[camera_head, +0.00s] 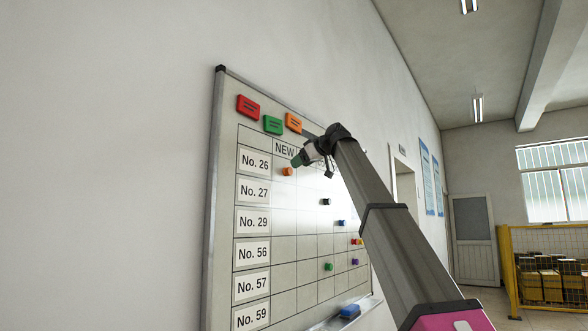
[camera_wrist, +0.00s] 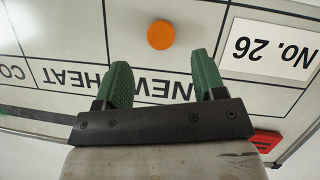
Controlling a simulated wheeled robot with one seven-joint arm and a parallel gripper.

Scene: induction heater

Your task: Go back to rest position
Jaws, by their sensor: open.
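My gripper (camera_wrist: 163,84) has two green fingers, spread apart with nothing between them. In the head view my gripper (camera_head: 297,160) is near the top of the whiteboard (camera_head: 284,302), by the "NEW" heading. An orange round magnet (camera_head: 287,171) is on the board in the No. 26 row, just below my gripper in that view. In the wrist view the orange magnet (camera_wrist: 160,34) lies beyond the fingertips, apart from them. My arm covers part of the board's right side.
Red (camera_head: 248,107), green (camera_head: 273,125) and orange (camera_head: 293,122) labels sit along the board's top. Several small coloured magnets are lower on the grid. A blue eraser (camera_head: 350,311) rests on the board's tray. A yellow-framed cage (camera_head: 508,265) with boxes stands at right.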

